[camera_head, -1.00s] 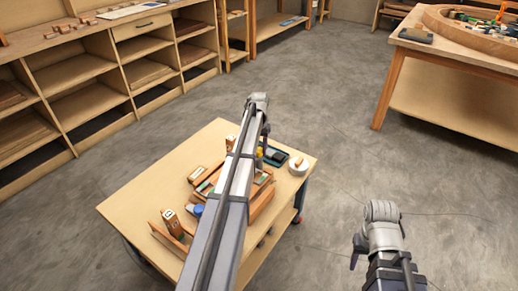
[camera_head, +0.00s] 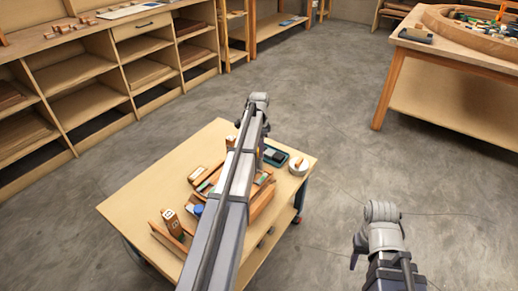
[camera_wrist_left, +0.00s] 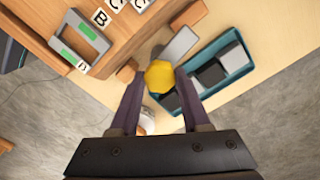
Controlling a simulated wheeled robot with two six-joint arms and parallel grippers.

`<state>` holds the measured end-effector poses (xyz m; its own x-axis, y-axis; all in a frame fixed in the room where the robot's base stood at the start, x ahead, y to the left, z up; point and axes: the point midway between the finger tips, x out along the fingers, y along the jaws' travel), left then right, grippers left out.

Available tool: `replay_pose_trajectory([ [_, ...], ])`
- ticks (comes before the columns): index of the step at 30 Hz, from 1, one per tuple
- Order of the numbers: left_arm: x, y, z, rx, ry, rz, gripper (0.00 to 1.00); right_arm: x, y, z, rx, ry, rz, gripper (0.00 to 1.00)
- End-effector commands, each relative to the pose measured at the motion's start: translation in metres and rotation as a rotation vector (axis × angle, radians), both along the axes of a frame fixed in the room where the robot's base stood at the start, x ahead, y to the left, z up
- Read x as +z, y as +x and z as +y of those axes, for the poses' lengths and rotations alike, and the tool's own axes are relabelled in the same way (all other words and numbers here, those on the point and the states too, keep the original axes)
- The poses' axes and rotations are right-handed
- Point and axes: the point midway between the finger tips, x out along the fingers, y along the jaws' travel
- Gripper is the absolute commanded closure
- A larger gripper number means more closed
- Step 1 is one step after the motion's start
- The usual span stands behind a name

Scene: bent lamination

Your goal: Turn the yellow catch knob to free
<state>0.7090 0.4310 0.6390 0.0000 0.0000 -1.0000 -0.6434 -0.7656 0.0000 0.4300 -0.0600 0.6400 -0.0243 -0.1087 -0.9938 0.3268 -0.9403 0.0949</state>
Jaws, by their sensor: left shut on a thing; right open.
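The yellow catch knob (camera_wrist_left: 159,76) sits in the middle of the left wrist view, beside a wooden fixture (camera_wrist_left: 140,38). My left gripper (camera_wrist_left: 160,92) is shut on the knob, with one dark finger on each side of it. A flat grey piece (camera_wrist_left: 180,44) lies just beyond the knob. In the head view my left arm (camera_head: 232,190) covers much of the fixture and the knob is mostly hidden. My right gripper (camera_head: 355,258) is open and empty, off the table's right side; its fingers show only small.
A teal tray (camera_wrist_left: 247,68) with grey and black blocks lies right of the knob. A white round item (camera_head: 298,166) sits near the table corner. Wooden blocks (camera_head: 172,222) stand at the table's (camera_head: 130,205) left.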

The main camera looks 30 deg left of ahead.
Motion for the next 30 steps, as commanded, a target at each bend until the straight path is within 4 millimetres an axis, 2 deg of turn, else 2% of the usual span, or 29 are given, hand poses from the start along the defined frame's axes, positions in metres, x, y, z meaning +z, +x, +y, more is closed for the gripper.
replay_pose_trajectory([
  [12, 0.0000, -0.0001, 0.0000, -0.162, 0.000, 0.000, 1.00, 0.0000, 0.0000, 0.0000, 0.000, 0.000, 0.000, 0.50],
  [28, 0.0000, -0.0001, -0.0001, -0.182, 0.000, 0.000, 1.00, 0.0000, 0.0000, 0.0000, 0.000, 0.000, 0.000, 0.50],
  [29, 0.0000, -0.0001, -0.0001, -0.182, 0.000, 0.000, 0.52, 0.0000, 0.0000, 0.0000, 0.000, 0.000, 0.000, 0.50],
  [30, 0.0000, -0.0001, -0.0002, -0.182, 0.000, 0.000, 0.48, 0.0000, 0.0000, 0.0000, 0.000, 0.000, 0.000, 0.50],
])
